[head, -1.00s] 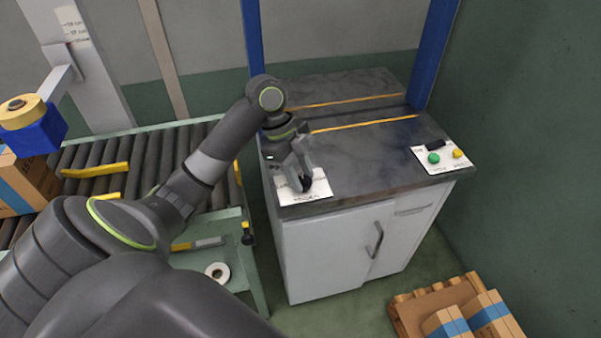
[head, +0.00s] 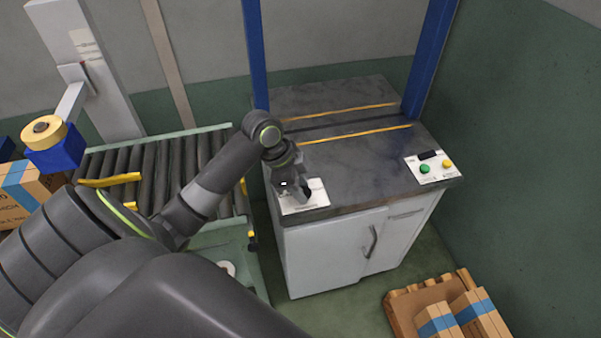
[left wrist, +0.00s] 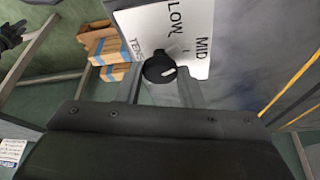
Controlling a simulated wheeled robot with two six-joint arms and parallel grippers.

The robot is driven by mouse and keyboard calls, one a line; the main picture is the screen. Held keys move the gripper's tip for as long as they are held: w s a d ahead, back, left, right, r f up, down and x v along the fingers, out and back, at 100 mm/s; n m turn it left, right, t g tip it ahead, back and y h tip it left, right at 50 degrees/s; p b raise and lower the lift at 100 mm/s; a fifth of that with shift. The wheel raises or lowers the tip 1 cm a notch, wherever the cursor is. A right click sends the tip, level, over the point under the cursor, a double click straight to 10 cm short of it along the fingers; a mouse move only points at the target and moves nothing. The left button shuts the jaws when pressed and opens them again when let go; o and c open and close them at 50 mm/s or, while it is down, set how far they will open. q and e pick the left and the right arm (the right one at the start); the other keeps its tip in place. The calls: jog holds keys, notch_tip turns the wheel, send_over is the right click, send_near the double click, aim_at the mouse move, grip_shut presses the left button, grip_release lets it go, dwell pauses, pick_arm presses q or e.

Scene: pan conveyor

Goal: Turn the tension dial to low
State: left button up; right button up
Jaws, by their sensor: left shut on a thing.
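The tension dial (left wrist: 160,68) is a round black knob with a white pointer mark, on a white label plate (left wrist: 190,15) reading LOW, MID and part of TENSION. In the left wrist view the dial sits between the two fingers of my left gripper (left wrist: 159,86), which is shut on it. The pointer mark is on the knob's right side; I cannot tell which setting it marks. In the head view my left gripper (head: 300,191) is over the plate (head: 316,198) at the cabinet top's front left corner and hides much of the dial.
The dark cabinet top (head: 350,165) is mostly clear. A second panel (head: 436,175) with green and yellow buttons is at its right. Blue posts rise behind. A roller conveyor (head: 150,160) is at left, and a pallet with boxes (head: 437,320) is on the floor.

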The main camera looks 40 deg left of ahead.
pick_arm(q)
jog(key=n+p, duration=0.1)
jog(key=p, duration=0.1)
jog(key=n+p, duration=0.2)
jog(key=n+t+y+p, duration=0.1)
jog(key=p, duration=0.1)
jog(key=shift+s+d+r+n+p, duration=0.15)
jog(key=shift+r+n+p, duration=0.15)
jog(key=shift+n+p, duration=0.1)
jog(key=shift+f+n+t+y+p, duration=0.3)
jog(key=shift+n+t+p, duration=0.1)
jog(key=shift+n+p, duration=0.5)
jog(key=o, duration=1)
jog(key=shift+c, duration=0.2)
jog(key=p+v, duration=0.1)
jog(key=v, duration=1.6)
jog(key=shift+r+p, duration=0.25)
jog(key=shift+p, duration=0.15)
jog(key=shift+d, duration=0.1)
jog(key=shift+f, duration=0.1)
